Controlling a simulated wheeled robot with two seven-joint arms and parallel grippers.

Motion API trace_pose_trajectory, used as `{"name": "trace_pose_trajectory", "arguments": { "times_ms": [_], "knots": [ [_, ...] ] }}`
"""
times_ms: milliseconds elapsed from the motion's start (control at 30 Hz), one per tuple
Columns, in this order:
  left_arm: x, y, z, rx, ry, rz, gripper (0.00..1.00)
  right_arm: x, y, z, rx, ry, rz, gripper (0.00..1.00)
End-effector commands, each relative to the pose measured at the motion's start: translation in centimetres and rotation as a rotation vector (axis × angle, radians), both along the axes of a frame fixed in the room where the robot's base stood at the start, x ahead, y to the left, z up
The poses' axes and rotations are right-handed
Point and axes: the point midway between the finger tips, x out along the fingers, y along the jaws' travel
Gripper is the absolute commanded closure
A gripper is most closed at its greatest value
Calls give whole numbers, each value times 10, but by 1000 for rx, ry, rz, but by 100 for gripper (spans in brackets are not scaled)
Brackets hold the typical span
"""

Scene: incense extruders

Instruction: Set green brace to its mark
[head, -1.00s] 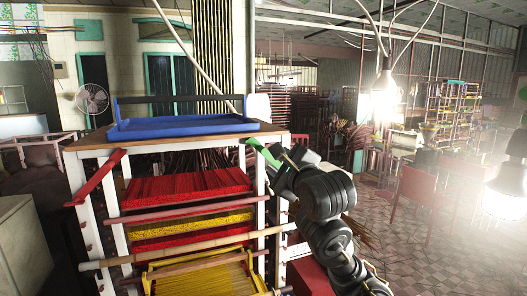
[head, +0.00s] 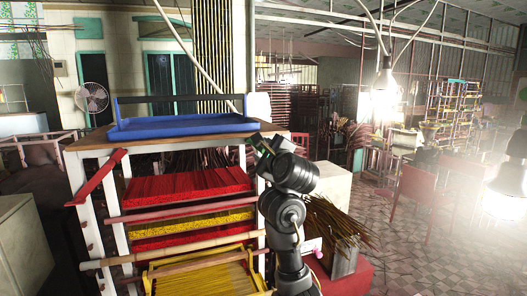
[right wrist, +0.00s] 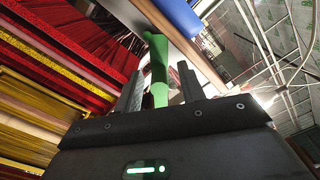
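The green brace (head: 254,139) is at the right end of the wooden rack top, by its edge. In the head view my right gripper (head: 262,144) is at the brace and hides most of it. In the right wrist view the green brace (right wrist: 157,68) runs up between my two fingers (right wrist: 160,88), close to the underside of the wooden top. The fingers stand apart on either side, with narrow gaps visible between them and the brace. I cannot make out a mark. My left gripper is not in view.
A blue tray (head: 180,126) lies on the wooden top (head: 100,143). A red brace (head: 96,178) slants at the rack's left end. Red and yellow incense bundles (head: 190,185) fill the shelves. A white block (head: 332,187) and a dark bundle of sticks (head: 335,228) stand to the right.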

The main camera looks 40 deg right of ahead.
Motion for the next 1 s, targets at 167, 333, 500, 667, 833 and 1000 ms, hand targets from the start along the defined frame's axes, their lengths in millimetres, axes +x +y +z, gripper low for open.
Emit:
{"name": "trace_pose_trajectory", "arguments": {
  "times_ms": [167, 333, 500, 667, 833, 1000],
  "knots": [
    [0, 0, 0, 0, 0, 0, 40, 2, -1, 0, -1, 0, 0, 60],
    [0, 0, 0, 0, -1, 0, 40, 2, -1, 0, -1, 0, 0, 60],
    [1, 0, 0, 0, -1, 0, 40, 2, -1, 0, -2, 1, 1, 79],
    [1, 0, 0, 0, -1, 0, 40, 2, 0, 0, -2, 1, 1, 100],
    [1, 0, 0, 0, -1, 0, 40, 2, 0, 0, -2, 1, 0, 100],
    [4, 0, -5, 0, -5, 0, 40, 8, 0, -3, -15, 6, -1, 100]
  ]
}}
